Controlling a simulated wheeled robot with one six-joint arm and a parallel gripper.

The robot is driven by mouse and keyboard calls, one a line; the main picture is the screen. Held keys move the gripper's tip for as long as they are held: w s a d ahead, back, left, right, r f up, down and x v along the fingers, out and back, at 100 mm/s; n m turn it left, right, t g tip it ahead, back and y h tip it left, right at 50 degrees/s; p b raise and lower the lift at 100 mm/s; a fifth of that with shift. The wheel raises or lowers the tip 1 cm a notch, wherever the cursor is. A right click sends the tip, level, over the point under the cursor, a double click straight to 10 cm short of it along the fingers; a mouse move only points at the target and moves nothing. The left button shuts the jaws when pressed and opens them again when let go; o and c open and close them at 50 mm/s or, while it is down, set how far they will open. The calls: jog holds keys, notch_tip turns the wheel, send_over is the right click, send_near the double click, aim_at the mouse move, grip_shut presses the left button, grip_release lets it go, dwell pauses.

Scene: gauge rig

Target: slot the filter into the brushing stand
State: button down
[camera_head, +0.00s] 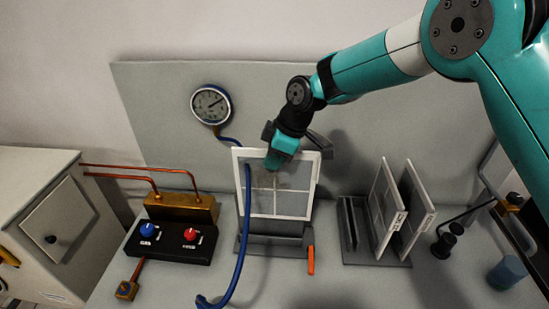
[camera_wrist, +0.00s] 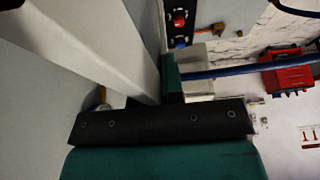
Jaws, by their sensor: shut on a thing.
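The filter (camera_head: 282,206), a white-framed panel with a cross bar, stands nearly upright in the middle of the head view. My gripper (camera_head: 273,161) is shut on its top edge. The brushing stand (camera_head: 272,246), a dark grey holder on a flat base, lies directly below the filter. The filter's lower edge overlaps the stand's upper part in the picture; I cannot tell whether it is in the slot or just above it. In the wrist view a white frame bar (camera_wrist: 95,55) runs close past my teal and black gripper parts.
A blue hose (camera_head: 243,235) hangs in front of the filter's left side. An orange-handled tool (camera_head: 311,260) lies right of the stand. A rack (camera_head: 366,255) with two more white panels stands further right. A valve box (camera_head: 170,242) with blue and red knobs is left. A gauge (camera_head: 211,104) is behind.

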jog(key=shift+f, duration=0.15)
jog(key=shift+f+b, duration=2.2)
jog(key=shift+f, duration=0.4)
jog(key=shift+f+b, duration=0.25)
jog(key=shift+b, duration=0.2)
jog(key=shift+f+b, duration=1.9)
jog(key=shift+f, duration=0.65)
jog(key=c, duration=1.2)
grip_release()
jog(key=shift+r, duration=0.1)
jog(key=shift+o, duration=0.2)
jog(key=b+v, duration=0.3)
jog(key=v, duration=1.4)
jog(key=shift+d+r, duration=0.1)
jog(key=shift+r, duration=0.05)
